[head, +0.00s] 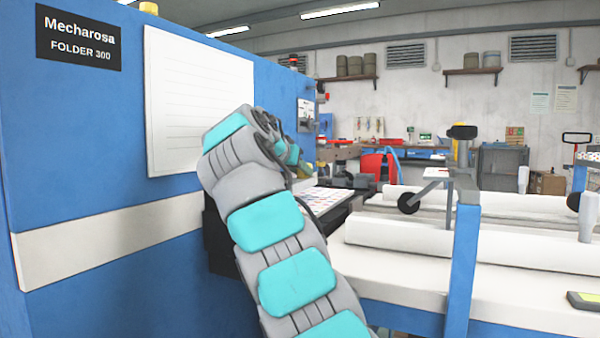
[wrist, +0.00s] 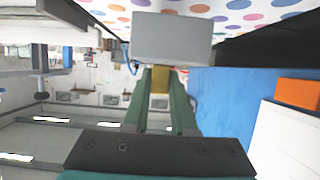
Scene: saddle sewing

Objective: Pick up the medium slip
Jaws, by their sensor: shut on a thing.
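My gripper (wrist: 160,72) has two long green fingers, seen in the wrist view, and they are shut. A flat, plain grey rectangular piece (wrist: 172,38) is at the fingertips, which I take to be the medium slip. A small yellow part (wrist: 160,80) sits between the fingers just below it. The grip point itself is partly hidden by the grey piece. In the head view my arm reaches toward the blue machine's side, and the gripper end is mostly hidden behind my wrist.
A dotted sheet (head: 325,199) lies on a black ledge beside the blue machine (head: 100,240); the dots (wrist: 255,15) also show in the wrist view. White rolls (head: 400,236) lie on the table to the right, with a blue post (head: 461,270) in front.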

